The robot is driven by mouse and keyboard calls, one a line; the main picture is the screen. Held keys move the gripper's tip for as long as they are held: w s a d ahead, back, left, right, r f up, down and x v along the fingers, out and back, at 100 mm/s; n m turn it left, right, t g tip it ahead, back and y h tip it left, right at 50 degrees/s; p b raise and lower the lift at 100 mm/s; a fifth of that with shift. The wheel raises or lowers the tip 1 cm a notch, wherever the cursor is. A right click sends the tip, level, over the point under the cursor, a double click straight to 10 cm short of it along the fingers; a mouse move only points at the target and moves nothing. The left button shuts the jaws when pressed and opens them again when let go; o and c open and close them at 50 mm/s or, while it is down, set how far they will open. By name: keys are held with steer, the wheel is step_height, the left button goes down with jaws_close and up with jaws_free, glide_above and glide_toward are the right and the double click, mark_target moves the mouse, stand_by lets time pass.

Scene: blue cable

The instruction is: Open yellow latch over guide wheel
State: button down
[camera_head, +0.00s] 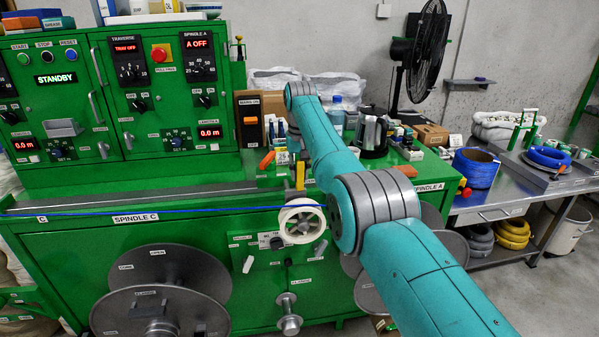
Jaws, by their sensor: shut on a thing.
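The yellow latch (300,177) stands upright just above the pale guide wheel (301,222) on the front of the green machine. The blue cable (190,211) runs nearly level from the left edge to the top of the wheel. My teal arm reaches in from the lower right, with its far end above the latch. My gripper (296,147) is small, dark and partly hidden by my forearm, pointing down at the latch. It appears shut on the latch's upper end, though the contact itself is hard to see.
A control panel (120,95) with dials stands at the left. Large grey reels (160,310) sit low in front. Bottles and a kettle (372,132) crowd the machine top behind my arm. A metal table (480,203) with cable coils is at the right.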

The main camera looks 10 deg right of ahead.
steer(key=c, duration=1)
jaws_free()
steer(key=shift+f, duration=0.15)
steer(key=shift+s+r, duration=0.15)
steer(key=shift+r, duration=1.75)
steer(key=shift+s+r, duration=0.15)
steer(key=shift+r, duration=1.7)
